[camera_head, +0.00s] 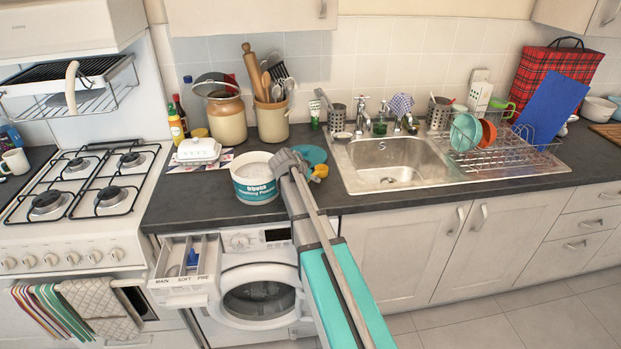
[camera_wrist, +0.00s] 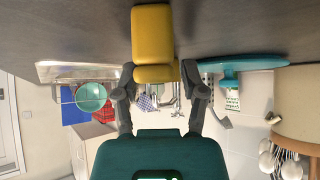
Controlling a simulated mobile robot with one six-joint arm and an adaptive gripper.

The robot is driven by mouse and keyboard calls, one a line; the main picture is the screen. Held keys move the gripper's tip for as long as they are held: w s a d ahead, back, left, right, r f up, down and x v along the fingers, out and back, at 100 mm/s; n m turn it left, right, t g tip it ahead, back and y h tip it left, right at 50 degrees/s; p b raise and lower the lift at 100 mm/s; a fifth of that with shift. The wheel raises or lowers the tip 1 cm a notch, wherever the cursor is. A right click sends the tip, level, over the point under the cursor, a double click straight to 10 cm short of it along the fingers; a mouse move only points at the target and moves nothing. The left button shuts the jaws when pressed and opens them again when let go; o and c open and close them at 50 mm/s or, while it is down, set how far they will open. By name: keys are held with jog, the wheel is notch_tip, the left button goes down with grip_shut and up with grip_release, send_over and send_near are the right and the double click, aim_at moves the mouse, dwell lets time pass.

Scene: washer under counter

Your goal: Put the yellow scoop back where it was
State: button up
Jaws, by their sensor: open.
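The yellow scoop (camera_head: 319,172) lies on the dark counter beside the round teal lid (camera_head: 317,154). In the wrist view the scoop (camera_wrist: 152,30) is large and close, with its near end between the fingertips of my gripper (camera_wrist: 158,75). The fingers are open, with gaps on both sides of that end. In the head view my gripper (camera_head: 288,160) is just left of the scoop and hides part of the counter. The washing powder tub (camera_head: 254,190), white with a teal band, stands open left of my gripper, with pale powder inside.
The detergent drawer (camera_head: 183,292) is pulled out below the counter, with a blue piece inside. A butter dish (camera_head: 198,150), a stoneware jar (camera_head: 227,120) and a utensil crock (camera_head: 272,122) stand behind the tub. The sink (camera_head: 390,165) is to the right, the stove (camera_head: 80,195) left.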

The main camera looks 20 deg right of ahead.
jog(key=shift+r, duration=0.1)
jog(key=shift+r, duration=0.1)
jog(key=shift+p+v, duration=1)
jog(key=shift+v, duration=0.05)
jog(key=p+v, duration=0.6)
jog(key=v, duration=0.3)
jog(key=shift+a+r+p, duration=0.2)
jog(key=shift+a+p, duration=0.1)
jog(key=shift+p, duration=0.1)
jog(key=shift+s, duration=0.15)
jog(key=s+a+f+n+g+y, duration=0.2)
jog(key=s+a+n+y, duration=0.2)
jog(key=s, duration=0.7)
jog(key=s+a+f+n+g+y, duration=0.2)
jog(key=s+a+f+n+y, duration=0.1)
jog(key=s+a+n, duration=0.5)
jog(key=s+a, duration=0.2)
jog(key=s, duration=0.1)
jog(key=shift+f+y, duration=0.25)
jog(key=shift+y, duration=0.15)
jog(key=shift+a, duration=0.15)
